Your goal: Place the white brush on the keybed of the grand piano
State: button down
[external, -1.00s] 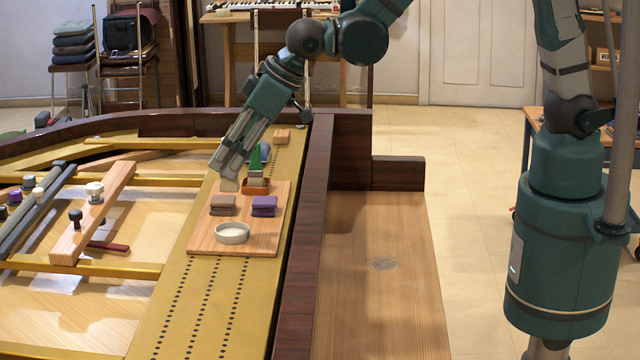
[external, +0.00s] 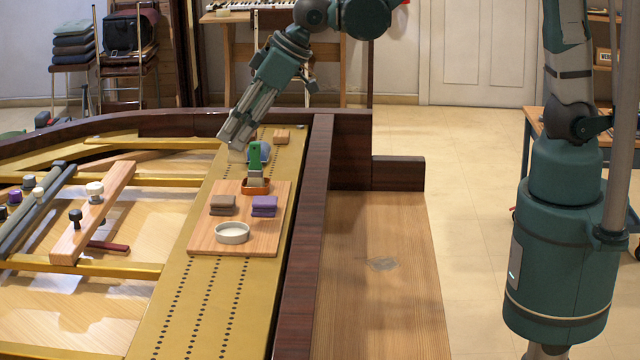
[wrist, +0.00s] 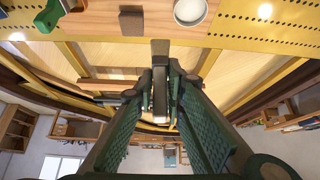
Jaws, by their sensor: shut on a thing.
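My gripper (external: 238,138) is over the gold plate, behind the wooden board. The keybed (external: 385,300) is the long, bare wooden shelf right of the dark piano rim. My gripper is left of it and apart from it.
The dark rim (external: 305,240) rises between the gold plate and the keybed.

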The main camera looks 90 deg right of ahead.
jog(key=s+d+f+n+y+b, duration=0.1)
jog(key=s+d+n+b, duration=0.15)
jog(key=s+d, duration=0.55)
jog(key=s+d+n+g+y+b, duration=0.1)
jog(key=s+d+b, duration=0.25)
jog(key=d, duration=0.85)
jog(key=s+d+f+n+y+b, duration=0.15)
jog(key=s+d+b, duration=0.3)
jog(key=d, duration=0.65)
jog(key=s+d+r+n+g+b, duration=0.1)
jog(key=s+d+r+n+b, duration=0.25)
jog(key=s+d, duration=0.55)
notch_tip(320, 180, down, 28)
jog(key=s+a, duration=0.1)
jog(key=a, duration=0.1)
jog(key=shift+s+y, duration=0.35)
notch_tip(320, 180, down, 6)
jog(key=b, duration=0.2)
jog(key=shift+f, duration=0.2)
jog(key=shift+f+b, duration=0.65)
jog(key=shift+f, duration=1.15)
jog(key=shift+f, duration=0.15)
